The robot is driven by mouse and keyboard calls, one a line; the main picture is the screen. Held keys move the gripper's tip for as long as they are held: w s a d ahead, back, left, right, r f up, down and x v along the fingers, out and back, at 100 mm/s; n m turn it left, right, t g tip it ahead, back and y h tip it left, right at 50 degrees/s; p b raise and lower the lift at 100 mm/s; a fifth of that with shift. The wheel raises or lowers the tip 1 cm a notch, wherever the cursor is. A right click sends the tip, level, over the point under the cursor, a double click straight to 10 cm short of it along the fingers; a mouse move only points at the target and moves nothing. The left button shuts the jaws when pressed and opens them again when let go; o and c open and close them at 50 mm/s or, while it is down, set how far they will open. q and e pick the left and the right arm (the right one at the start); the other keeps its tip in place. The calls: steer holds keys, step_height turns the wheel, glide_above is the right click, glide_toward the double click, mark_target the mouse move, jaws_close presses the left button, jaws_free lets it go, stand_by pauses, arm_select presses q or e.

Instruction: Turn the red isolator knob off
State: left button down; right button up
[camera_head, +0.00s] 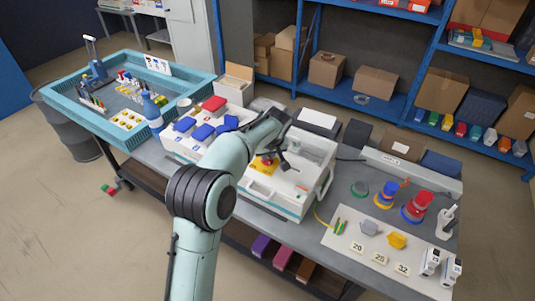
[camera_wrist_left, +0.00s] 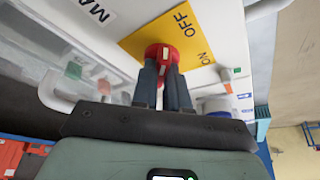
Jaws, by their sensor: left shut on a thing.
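The red isolator knob (camera_wrist_left: 163,51) sits on a yellow plate (camera_wrist_left: 150,32) marked OFF and ON, on a white panel. My left gripper (camera_wrist_left: 163,72) is shut on the knob, with one dark finger on each side of it. A pale mark shows on the knob, but I cannot tell which label it points to. In the head view my left gripper (camera_head: 277,153) reaches over the white box (camera_head: 270,200), and the yellow plate (camera_head: 262,167) shows partly beneath it. The knob is mostly hidden there by the gripper. My right gripper is not in view.
A case with blue and red sockets (camera_head: 168,142) stands left of the box. Coloured sockets, a red reel (camera_head: 416,206) and numbered tags lie on the table to the right. A teal tray (camera_head: 60,95) is at the far left. In the wrist view a white handle (camera_wrist_left: 58,101) stands out from the panel.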

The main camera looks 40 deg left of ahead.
arm_select(q)
steer(key=shift+s+f, duration=0.1)
steer(key=shift+f, duration=0.15)
steer(key=c, duration=1.1)
jaws_free()
steer(key=shift+c, duration=0.2)
steer(key=shift+r, duration=0.1)
steer(key=shift+r, duration=0.1)
steer(key=shift+d+r, duration=0.1)
steer(key=shift+r, duration=0.2)
steer(key=v, duration=1.2)
steer(key=shift+r, duration=0.25)
steer(key=shift+d, duration=0.1)
